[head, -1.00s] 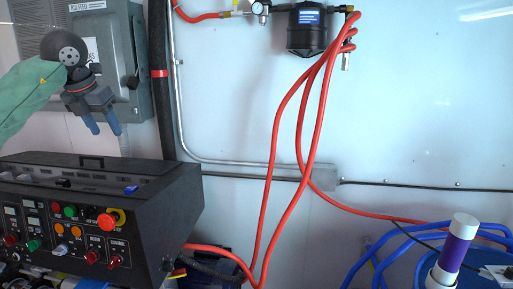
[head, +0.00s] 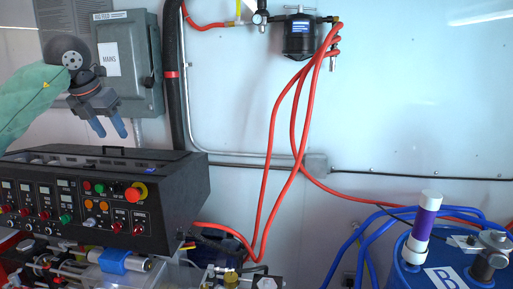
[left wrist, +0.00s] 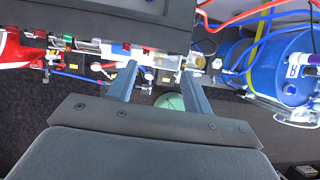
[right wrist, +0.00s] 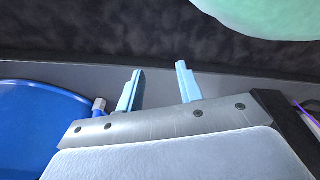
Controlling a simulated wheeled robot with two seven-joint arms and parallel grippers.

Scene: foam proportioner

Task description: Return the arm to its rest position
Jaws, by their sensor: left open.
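My left gripper (head: 108,130) shows at the left of the head view, on a green-sleeved arm, with blue fingers pointing down. It is open and empty, in front of the wall and above the black control console (head: 100,195). In the left wrist view its two fingers (left wrist: 158,80) stand apart with nothing between them. My right gripper (right wrist: 157,88) shows only in its own wrist view. Its light blue fingers are apart and empty, in front of a grey edge and a dark textured surface.
A grey MAINS box (head: 128,65) is on the wall behind my left arm. Red hoses (head: 270,150) hang from a black filter (head: 299,38). A blue drum (head: 440,265) stands at the lower right; a blue drum (right wrist: 40,125) also shows in the right wrist view.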

